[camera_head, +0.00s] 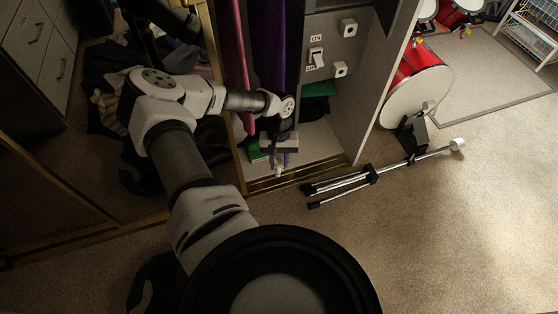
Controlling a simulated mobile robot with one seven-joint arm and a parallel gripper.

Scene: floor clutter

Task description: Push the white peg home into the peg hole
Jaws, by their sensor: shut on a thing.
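My gripper (279,160) is at the end of my arm, pointing down in the open closet, low and left of a grey panel. It is shut on a small pale thing (278,172), which appears to be the white peg; the fingers and the dim light hide most of it. Each has a darker centre that could be a hole, but I cannot tell which is the peg hole. My gripper is apart from both.
A switch (316,59) marked ON is on the panel. A green item (317,89) lies below it. Purple and pink cloth hangs by my wrist. A folded metal stand (385,172) lies on the carpet at right, near a red drum (416,85). Front-right carpet is clear.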

